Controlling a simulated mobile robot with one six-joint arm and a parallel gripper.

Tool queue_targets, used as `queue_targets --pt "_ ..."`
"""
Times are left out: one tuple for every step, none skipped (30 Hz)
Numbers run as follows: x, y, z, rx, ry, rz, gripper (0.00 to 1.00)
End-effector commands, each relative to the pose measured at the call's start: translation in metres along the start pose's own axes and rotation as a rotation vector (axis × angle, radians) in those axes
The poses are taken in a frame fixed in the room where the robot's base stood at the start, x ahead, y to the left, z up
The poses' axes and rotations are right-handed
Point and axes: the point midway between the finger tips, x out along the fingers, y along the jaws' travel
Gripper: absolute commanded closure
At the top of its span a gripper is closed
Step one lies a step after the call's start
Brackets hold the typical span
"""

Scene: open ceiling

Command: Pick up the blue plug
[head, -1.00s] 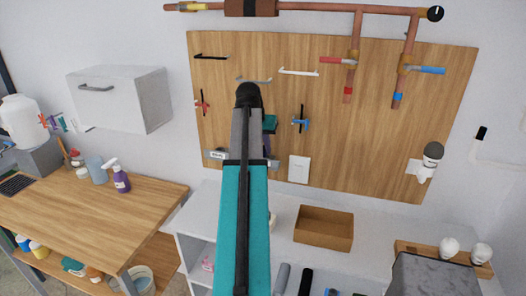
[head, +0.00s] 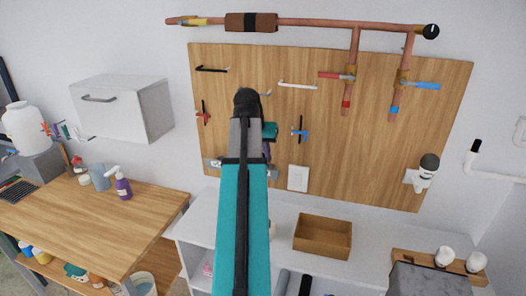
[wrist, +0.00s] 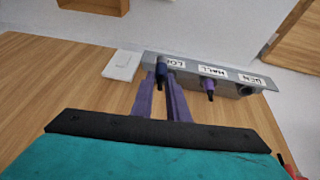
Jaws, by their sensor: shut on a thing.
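The blue plug (wrist: 162,70) is a small dark blue cylinder at a grey label strip (wrist: 190,70) in the wrist view. My gripper (wrist: 162,80) has its two purple fingers closed around the plug, one on each side. The plug's end meets the strip near the left label, and I cannot tell whether it is still seated. A purple plug (wrist: 210,88) hangs at the HALL label, to the right. In the head view my arm hides most of the gripper and the plug; a bit of purple finger (head: 267,150) shows, with the strip's end (head: 213,163) left of it.
A dark round socket (wrist: 246,90) is at the DEN label. A white plate (wrist: 122,65) is on the wooden board (head: 350,140) beside the strip. Hooks and red and blue valve handles (head: 300,134) stick out nearby. An open brown box (head: 322,252) stands on the counter below.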

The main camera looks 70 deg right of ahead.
Motion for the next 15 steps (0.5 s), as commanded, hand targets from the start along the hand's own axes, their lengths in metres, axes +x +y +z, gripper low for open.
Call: queue_targets --pt "-0.005 0.003 0.008 0.000 0.000 0.000 1.00" --pt "-0.006 0.004 0.012 0.000 0.000 0.000 1.00" --pt "-0.008 0.005 0.017 0.000 0.000 0.000 1.00" --pt "-0.010 0.006 0.021 0.000 0.000 0.000 1.00" --pt "-0.012 0.007 0.024 0.000 0.000 0.000 1.00" --pt "-0.014 0.009 0.029 0.000 0.000 0.000 1.00" --pt "-0.015 0.010 0.032 0.000 0.000 0.000 1.00" --pt "-0.017 0.011 0.036 0.000 0.000 0.000 1.00" --pt "-0.019 0.013 0.041 0.000 0.001 0.000 1.00" --pt "-0.021 0.014 0.045 0.000 0.002 0.000 1.00" --pt "-0.023 0.015 0.049 0.000 0.002 0.000 1.00" --pt "-0.025 0.016 0.053 0.000 0.001 0.000 1.00" --pt "-0.027 0.018 0.057 0.000 0.001 0.000 1.00" --pt "-0.029 0.018 0.061 0.000 0.000 0.000 1.00" --pt "-0.031 0.020 0.065 0.000 0.000 0.000 1.00"
